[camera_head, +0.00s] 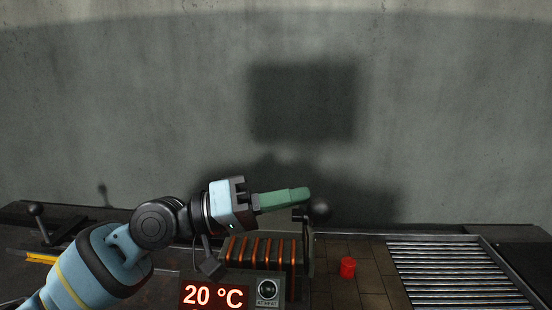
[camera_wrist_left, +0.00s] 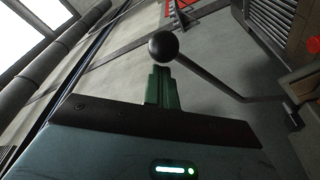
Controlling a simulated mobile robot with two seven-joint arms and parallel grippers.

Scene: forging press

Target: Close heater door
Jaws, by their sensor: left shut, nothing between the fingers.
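The heater (camera_head: 262,250) is a dark box with glowing orange coils, low in the middle of the head view. A dark upright part (camera_head: 308,250) stands at its right side; I cannot tell how far the door is open. A dark ball knob (camera_head: 320,208) shows at the top right of the heater. My left gripper (camera_head: 308,194), with green fingers, is shut and empty above the heater, its tips near the knob. In the left wrist view the black knob (camera_wrist_left: 163,46) on a bent rod appears just beyond the green fingers (camera_wrist_left: 162,88); contact is unclear. My right gripper is out of view.
A panel reading 20 °C (camera_head: 214,295) and a dial (camera_head: 267,290) sit in front of the heater. A roller conveyor (camera_head: 455,270) lies farther right. Another knobbed lever (camera_head: 37,212) is at far left.

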